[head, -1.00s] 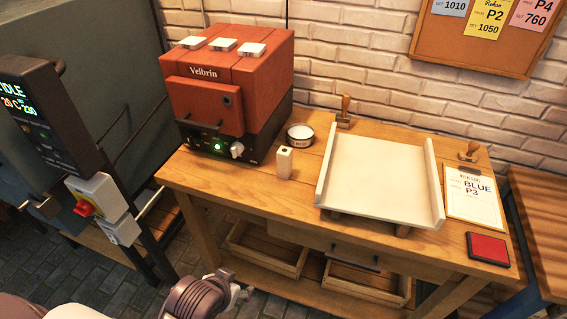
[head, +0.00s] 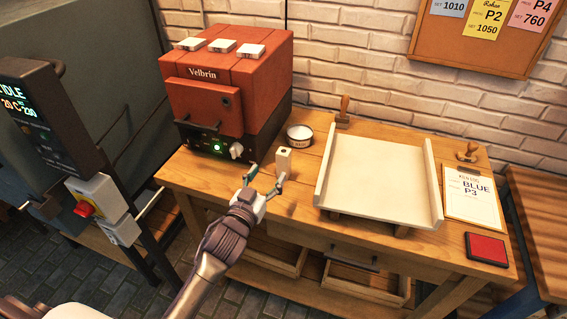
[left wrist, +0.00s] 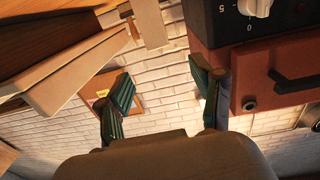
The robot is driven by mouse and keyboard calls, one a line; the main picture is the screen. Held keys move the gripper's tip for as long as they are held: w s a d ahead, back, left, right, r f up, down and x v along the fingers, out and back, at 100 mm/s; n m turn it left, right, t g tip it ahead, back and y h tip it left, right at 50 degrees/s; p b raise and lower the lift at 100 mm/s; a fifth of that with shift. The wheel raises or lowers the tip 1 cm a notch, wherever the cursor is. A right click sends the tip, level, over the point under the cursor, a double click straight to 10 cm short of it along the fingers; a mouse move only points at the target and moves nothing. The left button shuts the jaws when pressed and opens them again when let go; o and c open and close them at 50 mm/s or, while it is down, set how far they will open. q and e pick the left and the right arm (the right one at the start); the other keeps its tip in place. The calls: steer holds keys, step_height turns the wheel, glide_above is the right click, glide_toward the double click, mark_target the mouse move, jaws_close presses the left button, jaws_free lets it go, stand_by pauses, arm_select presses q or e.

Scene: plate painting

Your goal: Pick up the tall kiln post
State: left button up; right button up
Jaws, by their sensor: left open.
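The tall kiln post (head: 284,161), a pale upright block with a hole in its top, stands on the wooden table in front of the small red kiln. My left gripper (head: 267,178) is open and empty just in front and to the left of the post. Its right finger overlaps the post's lower part in the head view; I cannot tell if they touch. In the left wrist view, which is upside down, the post (left wrist: 150,24) shows at the top, between and beyond the open fingers (left wrist: 163,92). My right gripper is out of view.
The red kiln (head: 205,98) stands close behind and left of the post. A round tin (head: 300,134) sits behind it. A pale raised-sided tray (head: 375,180) is to the right. The table's front edge (head: 235,203) is under my left arm.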

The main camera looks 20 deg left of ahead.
mark_target(281, 155)
arm_select(q)
steer(key=w, duration=0.6)
steer(key=shift+w+d+p, duration=0.3)
steer(key=shift+w+p, duration=0.05)
steer(key=shift+p, duration=0.05)
steer(key=w, duration=0.4)
steer(key=shift+w+d+f+p, duration=0.25)
steer(key=shift+f+p, duration=0.05)
steer(key=shift+f, duration=0.05)
jaws_close()
